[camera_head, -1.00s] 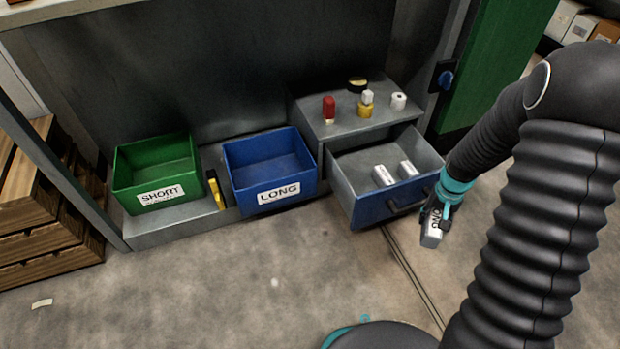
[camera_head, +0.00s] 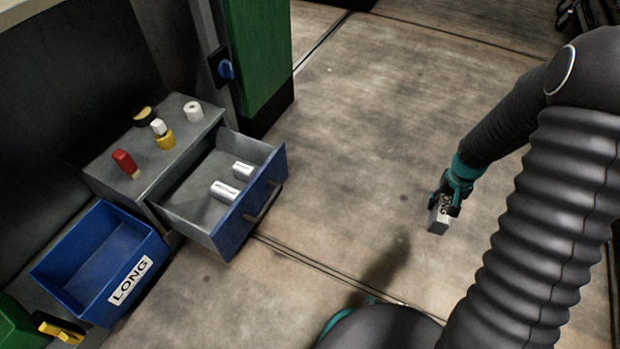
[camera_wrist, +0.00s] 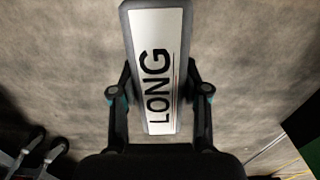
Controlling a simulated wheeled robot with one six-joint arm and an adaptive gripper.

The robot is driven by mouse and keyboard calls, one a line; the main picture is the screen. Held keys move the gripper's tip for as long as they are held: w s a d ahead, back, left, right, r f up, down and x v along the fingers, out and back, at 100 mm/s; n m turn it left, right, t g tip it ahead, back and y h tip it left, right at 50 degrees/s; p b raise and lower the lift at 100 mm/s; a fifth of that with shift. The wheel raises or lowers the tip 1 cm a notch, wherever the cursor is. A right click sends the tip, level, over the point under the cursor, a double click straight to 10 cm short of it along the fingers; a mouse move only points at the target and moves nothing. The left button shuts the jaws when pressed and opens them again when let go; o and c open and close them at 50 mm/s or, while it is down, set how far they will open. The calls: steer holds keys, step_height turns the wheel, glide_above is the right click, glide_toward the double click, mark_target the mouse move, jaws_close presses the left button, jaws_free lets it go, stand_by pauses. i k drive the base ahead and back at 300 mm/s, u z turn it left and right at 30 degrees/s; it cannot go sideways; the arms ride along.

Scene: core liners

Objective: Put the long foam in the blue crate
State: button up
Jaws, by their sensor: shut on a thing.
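My gripper (camera_head: 452,195) is shut on the long foam (camera_head: 438,219), a grey block, and holds it above the bare floor, right of the open drawer. In the wrist view the long foam (camera_wrist: 157,70) points away between the two fingers, with its white LONG label facing the camera. The blue crate (camera_head: 75,290), with a LONG label on its front, stands at the lower left in the head view. It looks empty, and my gripper is well to its right.
An open blue-fronted drawer (camera_head: 235,232) holds two pale labelled blocks (camera_head: 225,191). Red, yellow and white items stand on the cabinet top (camera_head: 177,150). A green crate (camera_head: 15,325) and a yellow object (camera_head: 62,332) show at lower left. A green panel (camera_head: 257,50) stands behind. The middle floor is clear.

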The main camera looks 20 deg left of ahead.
mark_target(116, 269)
steer(key=z, duration=0.1)
steer(key=k, duration=1.4)
steer(key=u, duration=1.8)
steer(key=i, duration=1.5)
steer(key=z, duration=0.05)
